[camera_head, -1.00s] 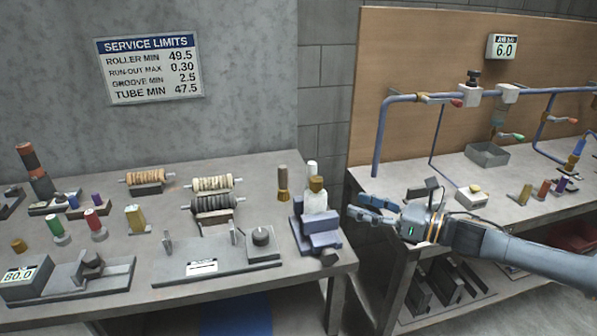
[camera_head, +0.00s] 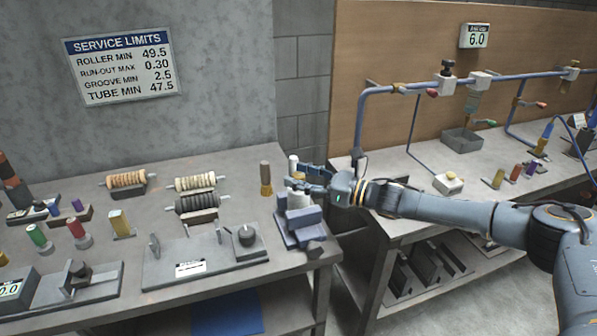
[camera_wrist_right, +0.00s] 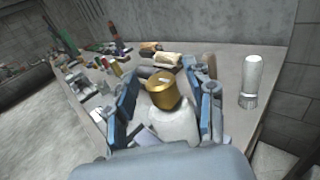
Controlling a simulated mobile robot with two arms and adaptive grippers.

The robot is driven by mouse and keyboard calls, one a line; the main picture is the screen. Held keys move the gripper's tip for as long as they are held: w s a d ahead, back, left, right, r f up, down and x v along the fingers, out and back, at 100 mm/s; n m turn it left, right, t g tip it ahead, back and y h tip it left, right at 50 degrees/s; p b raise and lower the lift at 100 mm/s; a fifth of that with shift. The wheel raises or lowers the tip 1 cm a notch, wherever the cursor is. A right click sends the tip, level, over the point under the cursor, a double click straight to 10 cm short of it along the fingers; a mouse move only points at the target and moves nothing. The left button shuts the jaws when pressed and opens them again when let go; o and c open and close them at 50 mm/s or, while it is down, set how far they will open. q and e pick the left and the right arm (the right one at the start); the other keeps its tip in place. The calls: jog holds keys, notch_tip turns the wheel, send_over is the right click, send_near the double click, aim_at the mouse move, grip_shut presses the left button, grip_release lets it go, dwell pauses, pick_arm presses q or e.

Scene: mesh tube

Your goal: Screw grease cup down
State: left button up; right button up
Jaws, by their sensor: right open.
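The grease cup is a brass cap (camera_wrist_right: 163,90) on top of a white rounded body (camera_wrist_right: 174,127), seen upright in the right wrist view. In the head view the white body (camera_head: 297,201) stands in a blue-grey vise (camera_head: 302,228) at the bench's right end; my fingers largely hide the cap there. My right gripper (camera_head: 305,180) is open at the cap's height. In the right wrist view its blue fingers (camera_wrist_right: 166,92) stand on either side of the cap, with a gap visible. My left gripper is not in view.
A white cylinder (camera_wrist_right: 252,80) stands close beside the vise, and a brass-and-brown tool (camera_head: 265,178) stands to its left. A grey fixture (camera_head: 205,258) and several rollers (camera_head: 195,183) occupy the bench. A second bench with blue piping (camera_head: 410,90) is at the right.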

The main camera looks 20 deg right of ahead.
jog(key=shift+w+a, duration=0.25)
jog(key=shift+a, duration=0.05)
